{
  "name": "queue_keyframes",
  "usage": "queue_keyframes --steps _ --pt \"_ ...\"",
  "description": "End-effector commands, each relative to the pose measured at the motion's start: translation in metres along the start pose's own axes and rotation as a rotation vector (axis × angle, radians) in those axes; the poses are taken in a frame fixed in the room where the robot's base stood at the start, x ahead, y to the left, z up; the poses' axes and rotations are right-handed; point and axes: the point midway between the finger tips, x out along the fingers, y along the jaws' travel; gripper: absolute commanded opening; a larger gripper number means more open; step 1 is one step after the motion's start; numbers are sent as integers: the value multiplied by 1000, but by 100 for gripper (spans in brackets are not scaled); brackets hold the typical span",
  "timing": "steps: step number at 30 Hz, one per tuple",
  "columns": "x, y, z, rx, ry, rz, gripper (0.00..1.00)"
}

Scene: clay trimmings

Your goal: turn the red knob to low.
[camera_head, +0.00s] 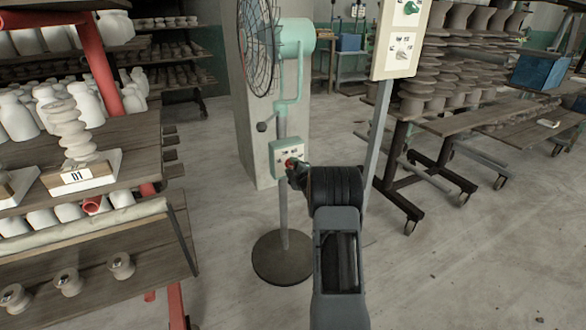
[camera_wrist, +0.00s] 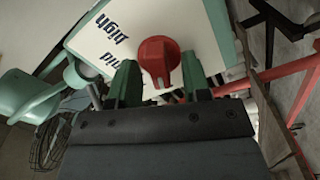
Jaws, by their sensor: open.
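The red knob (camera_wrist: 158,58) sits on the pale face of a small teal-edged control box (camera_wrist: 88,42) in the wrist view. Its ridge runs toward my gripper. Dark lettering on the face appears upside down; one word looks like "high", and other lettering is partly hidden by my fingers. My gripper (camera_wrist: 160,72) is open, its green fingers apart on either side of the knob; I cannot tell whether they touch it. In the head view the knob (camera_head: 291,163) shows on the box (camera_head: 286,149) on the fan's pole, with my gripper (camera_head: 297,172) right at it.
The fan (camera_head: 297,46) stands on a round dark base (camera_head: 283,257). A post at right carries another panel (camera_head: 397,58) with a green and a pale knob. Pottery shelves (camera_head: 140,130) stand left, a wheeled rack (camera_head: 437,125) right. Floor at lower right is clear.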

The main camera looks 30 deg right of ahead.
Motion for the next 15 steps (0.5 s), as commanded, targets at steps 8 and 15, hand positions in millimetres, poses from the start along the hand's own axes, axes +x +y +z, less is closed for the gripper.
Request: queue_keyframes --steps 8,15 --pt "0 0 0 0 0 0 35" --pt "0 0 0 0 1 0 12"
